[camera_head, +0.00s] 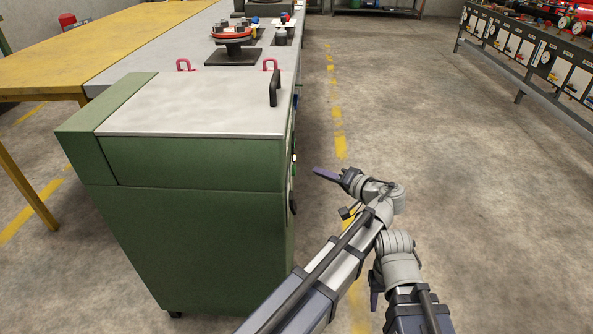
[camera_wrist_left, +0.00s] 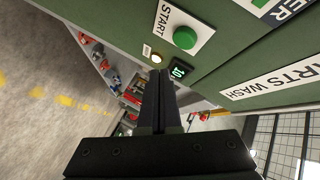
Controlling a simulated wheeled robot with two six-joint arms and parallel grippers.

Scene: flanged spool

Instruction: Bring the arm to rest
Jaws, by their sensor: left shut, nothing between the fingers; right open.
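My left gripper (camera_head: 325,174) is in the head view, to the right of the green cabinet's side, with its fingers pointing left toward the cabinet. In the left wrist view its two dark fingers (camera_wrist_left: 160,85) are together with nothing between them. A green START button (camera_wrist_left: 185,38) shows above the fingertips on the cabinet's panel, beside a lit lamp (camera_wrist_left: 156,58) and a small display (camera_wrist_left: 178,71) reading 10. The fingers look apart from the button. My right gripper (camera_head: 374,297) hangs low beside its forearm, small in view, open and empty.
The green cabinet (camera_head: 200,230) has a grey lid with a black handle (camera_head: 273,88). Behind it a grey bench (camera_head: 180,40) carries a red round part (camera_head: 232,33) on a stand. A yellow table (camera_head: 60,50) is at left. The floor (camera_head: 480,190) to the right is clear.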

